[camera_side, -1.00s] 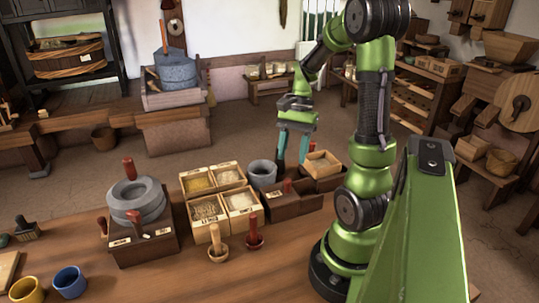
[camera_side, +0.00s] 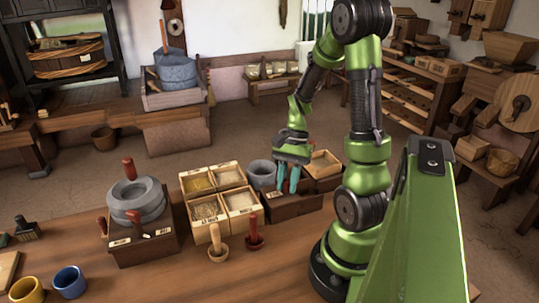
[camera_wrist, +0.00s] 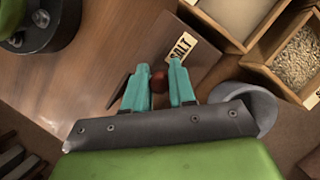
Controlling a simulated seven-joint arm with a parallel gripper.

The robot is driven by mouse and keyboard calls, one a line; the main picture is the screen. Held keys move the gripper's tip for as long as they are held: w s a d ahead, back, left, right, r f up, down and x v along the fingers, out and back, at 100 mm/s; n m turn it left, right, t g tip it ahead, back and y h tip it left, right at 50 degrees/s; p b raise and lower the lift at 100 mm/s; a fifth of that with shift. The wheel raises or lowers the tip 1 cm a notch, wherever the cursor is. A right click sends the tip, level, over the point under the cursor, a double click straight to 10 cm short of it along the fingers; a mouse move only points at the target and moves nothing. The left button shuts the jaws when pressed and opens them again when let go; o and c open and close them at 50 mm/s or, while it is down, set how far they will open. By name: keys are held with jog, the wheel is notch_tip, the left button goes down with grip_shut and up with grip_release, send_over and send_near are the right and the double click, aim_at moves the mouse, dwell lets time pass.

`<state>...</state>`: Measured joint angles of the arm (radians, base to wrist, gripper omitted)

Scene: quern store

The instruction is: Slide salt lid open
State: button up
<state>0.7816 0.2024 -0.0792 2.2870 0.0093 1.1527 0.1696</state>
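The salt box (camera_side: 290,209) is a low dark wooden box right of the grain boxes. Its dark lid (camera_wrist: 187,70) carries a white SALT label (camera_wrist: 181,46) in the wrist view and looks closed, though fingers and wrist cover part of it. A small red knob (camera_wrist: 158,81) stands on the lid. My gripper (camera_wrist: 159,72) has teal fingers on either side of the knob, and the knob fills the narrow gap between them. In the side view my gripper (camera_side: 287,190) is down at the box, and its fingers hide the knob.
A grey stone bowl (camera_side: 261,173) stands close behind the salt box. A light wooden tray (camera_side: 324,162) sits to its right. Several label-fronted grain boxes (camera_side: 209,209) stand to the left, with a wooden pestle (camera_side: 217,242) and a red pestle (camera_side: 254,233) in front. The front table is mostly clear.

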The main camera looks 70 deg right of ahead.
grip_shut()
jog(key=s+d, duration=0.5)
jog(key=shift+d, duration=0.1)
jog(key=shift+o, duration=2.4)
grip_release()
jog(key=shift+r, duration=0.15)
jog(key=v, duration=1.6)
jog(key=shift+d+r, duration=0.2)
jog(key=shift+r, duration=0.1)
